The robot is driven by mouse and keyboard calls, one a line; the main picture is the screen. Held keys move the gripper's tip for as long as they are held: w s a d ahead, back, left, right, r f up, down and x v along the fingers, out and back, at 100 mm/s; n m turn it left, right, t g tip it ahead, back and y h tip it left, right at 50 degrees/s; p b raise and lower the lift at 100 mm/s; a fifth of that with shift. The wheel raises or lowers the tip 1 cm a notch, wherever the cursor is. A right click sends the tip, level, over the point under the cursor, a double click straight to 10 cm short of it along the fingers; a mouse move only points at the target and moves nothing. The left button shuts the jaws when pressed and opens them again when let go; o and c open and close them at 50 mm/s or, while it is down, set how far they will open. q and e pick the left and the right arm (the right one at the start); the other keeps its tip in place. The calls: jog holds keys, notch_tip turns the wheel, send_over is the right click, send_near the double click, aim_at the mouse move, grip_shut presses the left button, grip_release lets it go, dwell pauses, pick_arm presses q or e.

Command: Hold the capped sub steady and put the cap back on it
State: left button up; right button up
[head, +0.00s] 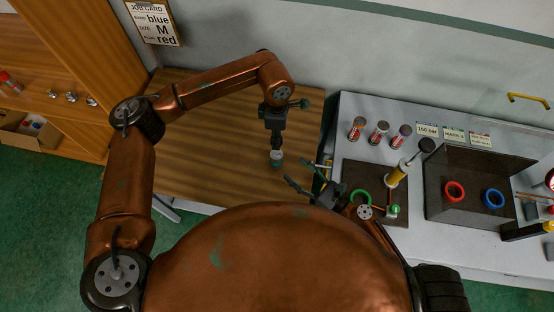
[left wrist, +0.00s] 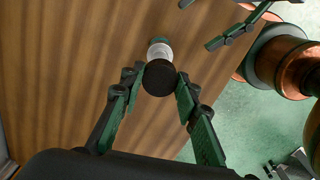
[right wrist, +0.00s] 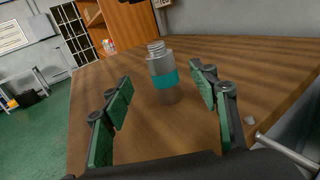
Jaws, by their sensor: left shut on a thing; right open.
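The sub (right wrist: 164,80) is a grey bottle shape with a teal band and a bare threaded neck. It stands upright on the wooden table, and also shows in the head view (head: 276,160). My left gripper (head: 275,128) points down above it, shut on the round black cap (left wrist: 160,78). In the left wrist view the cap partly covers the pale sub behind it. In the right wrist view no cap sits on the neck. My right gripper (right wrist: 161,85) is open, its fingers on either side of the sub in that view. In the head view this gripper (head: 305,180) is apart from the sub.
The wooden table (head: 215,150) around the sub is mostly clear.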

aim_at(281, 159)
jog(key=x, duration=1)
jog(key=shift+c, duration=0.7)
grip_shut()
